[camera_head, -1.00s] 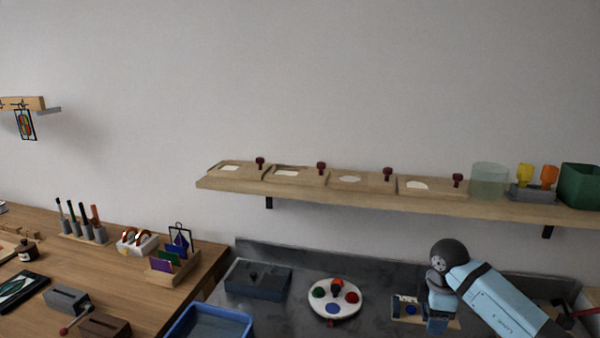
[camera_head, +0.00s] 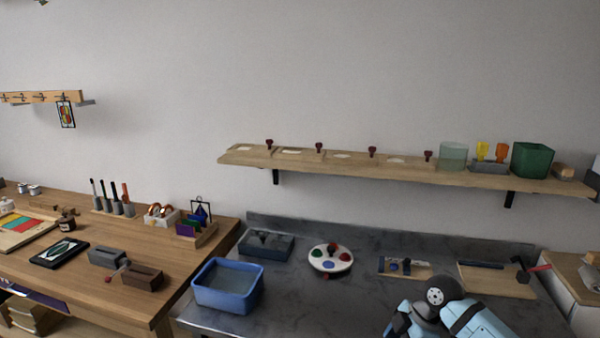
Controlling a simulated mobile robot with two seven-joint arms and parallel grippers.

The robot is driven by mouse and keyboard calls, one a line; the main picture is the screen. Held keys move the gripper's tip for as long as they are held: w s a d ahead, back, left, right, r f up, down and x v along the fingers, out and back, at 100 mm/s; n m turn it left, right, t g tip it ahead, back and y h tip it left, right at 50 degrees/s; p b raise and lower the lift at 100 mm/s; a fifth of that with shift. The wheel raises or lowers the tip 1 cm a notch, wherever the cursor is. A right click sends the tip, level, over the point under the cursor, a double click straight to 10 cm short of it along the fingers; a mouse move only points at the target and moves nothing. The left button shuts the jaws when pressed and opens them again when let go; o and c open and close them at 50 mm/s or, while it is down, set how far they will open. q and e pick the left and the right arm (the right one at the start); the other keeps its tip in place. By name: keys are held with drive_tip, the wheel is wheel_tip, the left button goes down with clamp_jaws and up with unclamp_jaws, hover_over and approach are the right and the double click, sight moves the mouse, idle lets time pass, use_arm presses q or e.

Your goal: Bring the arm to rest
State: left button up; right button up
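A light blue arm of mine (camera_head: 440,308) with a dark grey joint shows at the lower right, in front of the dark grey bench (camera_head: 300,300). It sits low and is cut off by the bottom edge of the picture. No gripper fingers show in this view, so I cannot see whether either gripper holds anything. My other arm is out of view.
A wooden shelf (camera_head: 400,173) runs along the wall above. A wooden table (camera_head: 75,280) with tools stands left.

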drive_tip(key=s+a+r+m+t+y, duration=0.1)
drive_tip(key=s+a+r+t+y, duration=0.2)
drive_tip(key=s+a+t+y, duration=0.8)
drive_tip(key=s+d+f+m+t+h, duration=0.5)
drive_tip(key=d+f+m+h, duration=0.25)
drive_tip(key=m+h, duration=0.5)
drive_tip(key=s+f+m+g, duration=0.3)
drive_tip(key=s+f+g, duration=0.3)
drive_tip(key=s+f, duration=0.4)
use_arm(q)
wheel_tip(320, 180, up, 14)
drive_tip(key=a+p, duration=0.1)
drive_tip(key=p, duration=1.6)
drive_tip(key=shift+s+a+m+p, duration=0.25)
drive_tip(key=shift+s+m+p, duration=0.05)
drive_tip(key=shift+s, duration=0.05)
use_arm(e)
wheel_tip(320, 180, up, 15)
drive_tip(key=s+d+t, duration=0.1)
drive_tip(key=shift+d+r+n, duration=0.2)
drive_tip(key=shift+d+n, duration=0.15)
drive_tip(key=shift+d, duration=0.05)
